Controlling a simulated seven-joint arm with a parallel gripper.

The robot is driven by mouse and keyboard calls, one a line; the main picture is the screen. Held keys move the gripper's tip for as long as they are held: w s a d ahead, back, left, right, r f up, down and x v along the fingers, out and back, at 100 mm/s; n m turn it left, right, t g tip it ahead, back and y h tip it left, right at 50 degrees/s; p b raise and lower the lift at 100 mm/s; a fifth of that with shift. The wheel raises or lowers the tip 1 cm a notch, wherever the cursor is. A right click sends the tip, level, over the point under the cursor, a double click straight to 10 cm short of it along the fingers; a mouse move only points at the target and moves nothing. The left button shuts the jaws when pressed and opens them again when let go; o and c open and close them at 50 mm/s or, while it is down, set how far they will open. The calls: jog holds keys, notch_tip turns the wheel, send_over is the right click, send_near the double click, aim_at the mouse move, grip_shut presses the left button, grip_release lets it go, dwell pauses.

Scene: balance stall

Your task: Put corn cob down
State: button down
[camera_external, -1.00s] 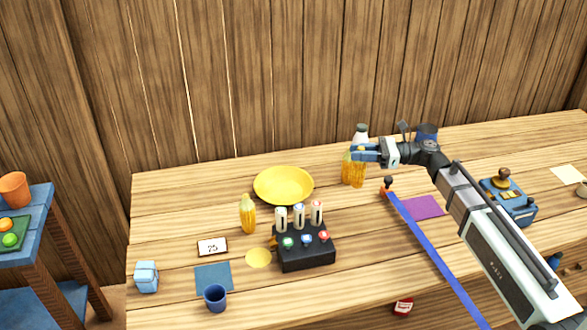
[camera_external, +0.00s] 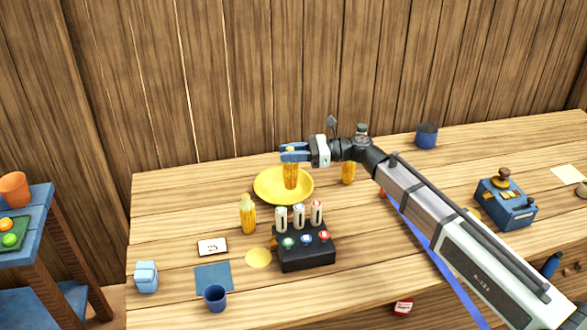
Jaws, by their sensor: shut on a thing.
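My gripper (camera_external: 293,153) is shut on the corn cob (camera_external: 291,175), which is yellow-orange and hangs upright from the fingers. In the picture the cob overlaps the wide yellow dish (camera_external: 268,190) at the back middle of the table. I cannot tell whether its lower end touches the dish. Another upright yellow-orange piece (camera_external: 348,173) stands on the table right of the dish, below my arm.
A black box (camera_external: 305,256) with coloured buttons and several white cylinders stands in front of the dish. A yellow bottle (camera_external: 248,214) stands left of it. A blue cup (camera_external: 215,297) is at the front left, a dark blue pot (camera_external: 427,136) at the back right.

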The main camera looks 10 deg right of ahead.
jog(key=w+m+t+h, duration=0.1)
jog(key=w+m+t, duration=0.25)
jog(key=w, duration=0.25)
notch_tip(320, 180, down, 10)
jog(key=d, duration=0.1)
jog(key=shift+w+n, duration=0.15)
jog(key=shift+n, duration=0.2)
jog(key=shift+t, duration=0.25)
jog(key=c, duration=0.9)
grip_release()
jog(key=v, duration=1.2)
jog(key=shift+r, duration=0.15)
